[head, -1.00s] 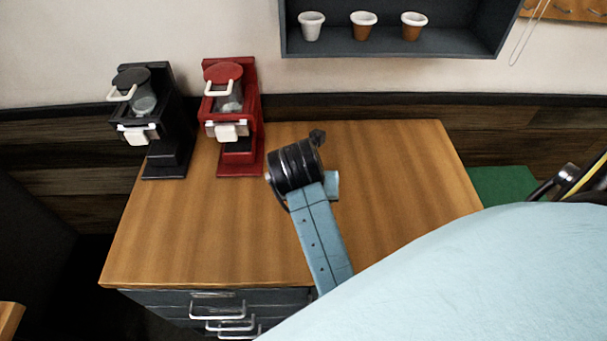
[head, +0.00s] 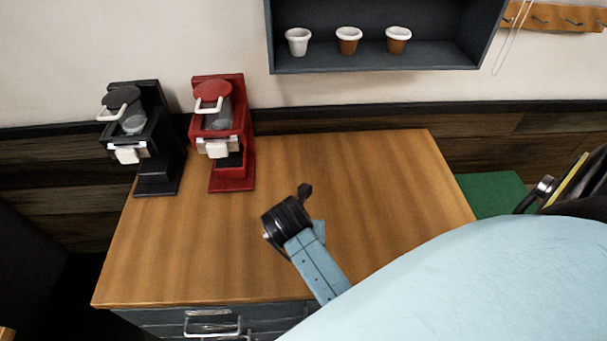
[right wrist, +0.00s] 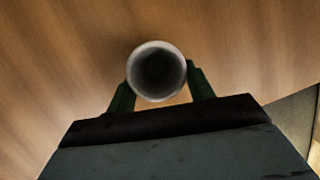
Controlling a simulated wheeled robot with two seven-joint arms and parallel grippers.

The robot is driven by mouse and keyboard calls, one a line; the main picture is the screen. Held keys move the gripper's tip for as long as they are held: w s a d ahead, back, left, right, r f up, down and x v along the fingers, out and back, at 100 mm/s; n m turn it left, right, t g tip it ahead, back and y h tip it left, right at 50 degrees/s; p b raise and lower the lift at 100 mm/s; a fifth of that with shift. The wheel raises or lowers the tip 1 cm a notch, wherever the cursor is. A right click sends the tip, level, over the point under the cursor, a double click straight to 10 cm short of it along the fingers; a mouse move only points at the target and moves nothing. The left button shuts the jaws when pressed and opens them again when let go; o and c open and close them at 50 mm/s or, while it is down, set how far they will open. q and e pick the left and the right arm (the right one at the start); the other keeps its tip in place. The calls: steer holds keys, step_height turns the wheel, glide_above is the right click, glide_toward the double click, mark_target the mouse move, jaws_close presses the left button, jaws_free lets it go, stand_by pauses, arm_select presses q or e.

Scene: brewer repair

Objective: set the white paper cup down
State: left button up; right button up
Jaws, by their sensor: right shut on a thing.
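The white paper cup (right wrist: 157,70) shows in the right wrist view as a round pale rim with a dark inside. My right gripper (right wrist: 161,78) is shut on it, one green finger on each side. The wooden counter top (right wrist: 60,50) lies behind the cup; I cannot tell whether the cup touches it. In the head view my right wrist is over the middle of the wooden counter (head: 380,190) and hides the cup and fingers. My left gripper is not in view.
A black brewer (head: 155,150) and a red brewer (head: 232,160) stand at the counter's back left. A wall shelf (head: 440,55) holds one white cup (head: 299,42) and two brown cups with white rims (head: 348,42) (head: 397,42). The counter's back middle and right are clear.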

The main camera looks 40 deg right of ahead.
steer(key=o, duration=0.9)
steer(key=v, duration=0.7)
steer(key=shift+a+r, duration=0.1)
steer(key=shift+r, duration=0.15)
